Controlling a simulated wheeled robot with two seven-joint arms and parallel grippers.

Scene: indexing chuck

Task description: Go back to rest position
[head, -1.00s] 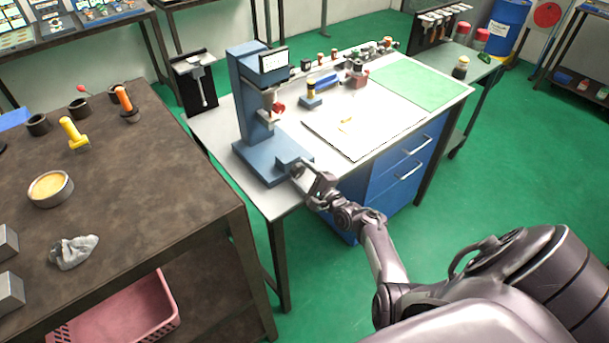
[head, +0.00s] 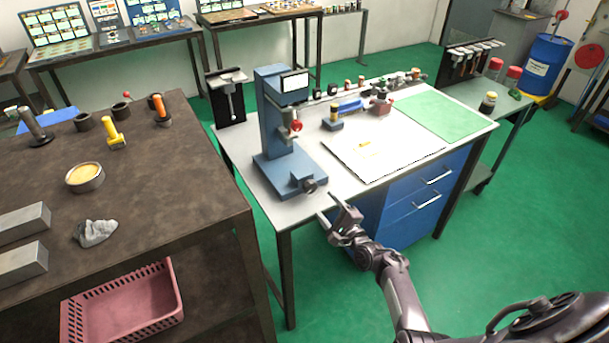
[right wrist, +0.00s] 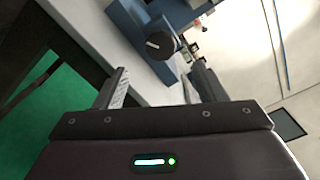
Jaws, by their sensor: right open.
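My right gripper (head: 339,213) is open and empty, just off the front edge of the white-topped bench (head: 241,152). The blue machine (head: 272,130) with a white screen stands on that bench, and its dark round chuck (head: 309,185) faces the gripper. In the right wrist view the two fingers (right wrist: 158,88) are spread apart, with the chuck (right wrist: 158,44) beyond them and nothing between them. A gap shows between the gripper and the chuck in the head view. My left gripper is not in view.
A brown table (head: 170,215) on the left holds a yellow-handled tool (head: 113,138), a round tin (head: 85,178), metal blocks and a grey rag. A pink basket (head: 125,308) sits beneath it. Blue drawers (head: 420,200) are under the bench. Green floor is free at the right.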

